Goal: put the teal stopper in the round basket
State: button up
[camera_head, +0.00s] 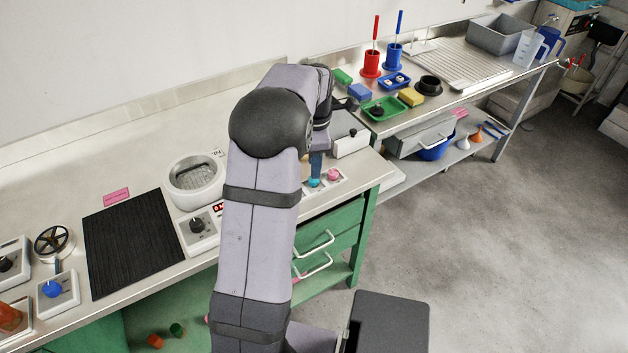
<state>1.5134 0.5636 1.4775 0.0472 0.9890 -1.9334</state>
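A small teal piece (314,183), likely the stopper, sits on a pale holder near the right end of the bench, beside a pink piece (333,174). My arm partly hides this area. A narrow blue part (316,164) is just above the teal piece; I cannot tell whether it belongs to my gripper. My gripper's fingertips cannot be made out behind my arm. A round, white-rimmed vessel with a mesh-like inside (171,181), which may be the round basket, stands left of my arm.
A control box with a black knob (197,227) stands before the vessel. A black ribbed mat (133,243) and a spoked round device (54,242) lie farther left. A white box with a black knob (350,143) stands right of my arm. The mat is empty.

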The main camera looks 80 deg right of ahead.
jog(key=shift+w+d+f+p, duration=0.15)
jog(key=shift+f+p, duration=0.35)
jog(key=shift+f, duration=0.95)
jog(key=shift+w+d+f+p, duration=0.1)
jog(key=shift+f+p, duration=0.35)
jog(key=shift+f, duration=0.95)
grip_shut()
jog(key=shift+r, duration=0.15)
notch_tip(320, 180, up, 10)
jog(key=b, duration=0.2)
